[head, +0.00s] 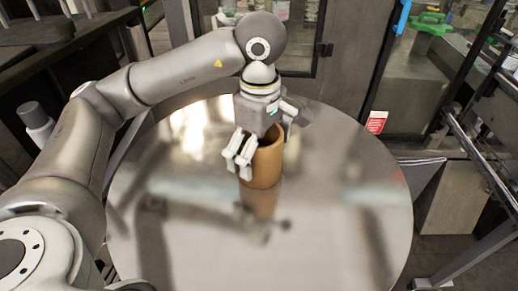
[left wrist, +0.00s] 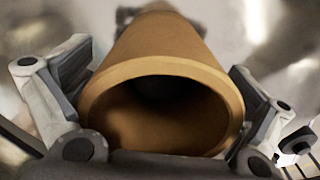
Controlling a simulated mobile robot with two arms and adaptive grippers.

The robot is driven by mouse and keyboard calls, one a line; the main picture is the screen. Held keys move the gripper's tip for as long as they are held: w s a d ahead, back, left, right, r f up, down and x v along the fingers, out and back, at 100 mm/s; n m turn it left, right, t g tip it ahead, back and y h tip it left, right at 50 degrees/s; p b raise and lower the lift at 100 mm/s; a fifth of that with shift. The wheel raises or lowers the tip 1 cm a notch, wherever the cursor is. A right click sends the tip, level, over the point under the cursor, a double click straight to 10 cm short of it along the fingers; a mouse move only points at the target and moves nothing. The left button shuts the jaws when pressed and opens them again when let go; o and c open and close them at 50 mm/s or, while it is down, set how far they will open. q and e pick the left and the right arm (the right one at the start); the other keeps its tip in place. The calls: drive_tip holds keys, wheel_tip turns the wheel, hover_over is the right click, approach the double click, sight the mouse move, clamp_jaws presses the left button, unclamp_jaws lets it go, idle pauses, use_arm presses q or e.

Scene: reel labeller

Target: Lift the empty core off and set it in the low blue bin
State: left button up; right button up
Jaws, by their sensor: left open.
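The empty core (head: 266,163) is a brown cardboard-like tube standing upright on a round, shiny metal table. My left gripper (head: 262,148) reaches down from above with its fingers spread around the core. In the left wrist view, the core's open end (left wrist: 160,112) faces the camera, with one finger at each side. The left gripper (left wrist: 160,100) is open; whether a finger touches the wall I cannot tell. My right gripper is not in view. I see no low blue bin in either view.
The round metal table (head: 340,215) is otherwise clear and mirrors the core and arm. Behind it stand a dark cabinet or door (head: 345,75) and a glazed machine with a blue handle (head: 402,17). Metal rails (head: 470,135) run along the right. A dark shelf (head: 60,55) is at upper left.

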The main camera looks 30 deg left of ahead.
use_arm(q)
drive_tip(key=shift+f, duration=0.1)
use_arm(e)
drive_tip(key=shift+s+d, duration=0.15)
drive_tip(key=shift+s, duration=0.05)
use_arm(q)
drive_tip(key=shift+s+d, duration=0.1)
drive_tip(key=c, duration=0.9)
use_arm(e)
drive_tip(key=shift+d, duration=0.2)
use_arm(q)
drive_tip(key=shift+f, duration=0.1)
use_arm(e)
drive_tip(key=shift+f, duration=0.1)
use_arm(q)
drive_tip(key=shift+r, duration=0.4)
drive_tip(key=shift+c, duration=1.2)
wheel_tip(320, 180, up, 8)
drive_tip(key=shift+f+b, duration=0.2)
drive_tip(key=shift+b, duration=0.15)
drive_tip(key=c, duration=0.4)
drive_tip(key=shift+r, duration=0.85)
wheel_tip(320, 180, up, 7)
drive_tip(key=p, duration=0.7)
drive_tip(key=shift+r, duration=0.1)
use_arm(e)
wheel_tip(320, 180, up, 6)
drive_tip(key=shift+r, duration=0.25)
